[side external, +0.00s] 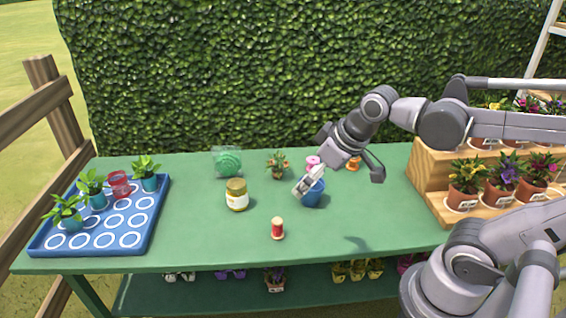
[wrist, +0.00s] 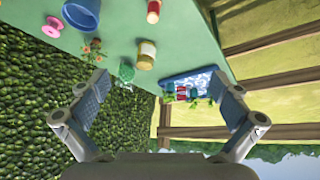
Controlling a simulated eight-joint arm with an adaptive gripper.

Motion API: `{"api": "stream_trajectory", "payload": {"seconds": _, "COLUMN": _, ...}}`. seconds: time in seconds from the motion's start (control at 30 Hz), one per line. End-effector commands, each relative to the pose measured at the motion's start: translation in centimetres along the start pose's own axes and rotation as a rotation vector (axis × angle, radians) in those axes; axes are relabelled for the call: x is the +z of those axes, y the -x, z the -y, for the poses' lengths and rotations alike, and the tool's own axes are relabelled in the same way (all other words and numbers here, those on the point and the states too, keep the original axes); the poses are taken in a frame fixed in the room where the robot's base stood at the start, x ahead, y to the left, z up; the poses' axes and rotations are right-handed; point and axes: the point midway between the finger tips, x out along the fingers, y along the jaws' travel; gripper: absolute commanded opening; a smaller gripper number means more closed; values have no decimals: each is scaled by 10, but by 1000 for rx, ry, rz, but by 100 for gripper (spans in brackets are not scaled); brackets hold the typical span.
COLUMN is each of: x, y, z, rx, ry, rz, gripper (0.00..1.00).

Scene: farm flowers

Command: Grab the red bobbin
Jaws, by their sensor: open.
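The red bobbin (side external: 277,229) stands upright on the green table near its front edge, with pale ends and red thread. It also shows in the wrist view (wrist: 153,12) at the top edge, partly cut off. My gripper (side external: 306,184) is in front of or over the blue pot, behind and to the right of the bobbin, and apart from it. In the wrist view my gripper (wrist: 160,98) has its two fingers spread wide with nothing between them.
A blue pot (side external: 315,194) stands by my gripper. A blue tray (side external: 148,222) is left; a wooden plant stand (side external: 428,177) is right.

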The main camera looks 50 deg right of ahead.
Motion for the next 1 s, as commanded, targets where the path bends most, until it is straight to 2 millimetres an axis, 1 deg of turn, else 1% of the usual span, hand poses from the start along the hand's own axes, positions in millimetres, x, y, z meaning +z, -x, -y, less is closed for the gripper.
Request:
{"api": "stream_trajectory", "payload": {"seconds": 0.03, "x": 10, "y": -3, "z": 2, "rx": 1, "ry": -30, "rz": -26, "gripper": 100}}
{"api": "stream_trajectory", "payload": {"seconds": 0.13, "x": 20, "y": -8, "z": 5, "rx": 2, "ry": -82, "rz": -65, "gripper": 100}}
{"api": "stream_trajectory", "payload": {"seconds": 0.23, "x": 26, "y": -10, "z": 6, "rx": 1, "ry": -111, "rz": -87, "gripper": 100}}
{"api": "stream_trajectory", "payload": {"seconds": 0.33, "x": 27, "y": -11, "z": 6, "rx": 1, "ry": -122, "rz": -94, "gripper": 100}}
{"api": "stream_trajectory", "payload": {"seconds": 0.37, "x": 27, "y": -11, "z": 6, "rx": 1, "ry": -122, "rz": -95, "gripper": 97}}
{"api": "stream_trajectory", "payload": {"seconds": 0.4, "x": 27, "y": -11, "z": 6, "rx": 1, "ry": -122, "rz": -95, "gripper": 86}}
{"api": "stream_trajectory", "payload": {"seconds": 0.47, "x": 27, "y": -11, "z": 6, "rx": 1, "ry": -121, "rz": -94, "gripper": 68}}
{"api": "stream_trajectory", "payload": {"seconds": 0.5, "x": 27, "y": -11, "z": 6, "rx": 1, "ry": -121, "rz": -94, "gripper": 57}}
{"api": "stream_trajectory", "payload": {"seconds": 0.53, "x": 27, "y": -11, "z": 6, "rx": 1, "ry": -121, "rz": -94, "gripper": 64}}
{"api": "stream_trajectory", "payload": {"seconds": 0.57, "x": 27, "y": -11, "z": 6, "rx": 1, "ry": -121, "rz": -94, "gripper": 55}}
{"api": "stream_trajectory", "payload": {"seconds": 0.87, "x": 27, "y": -11, "z": 6, "rx": 1, "ry": -120, "rz": -92, "gripper": 55}}
{"api": "stream_trajectory", "payload": {"seconds": 1.0, "x": 22, "y": -13, "z": 5, "rx": 1, "ry": -162, "rz": -74, "gripper": 55}}
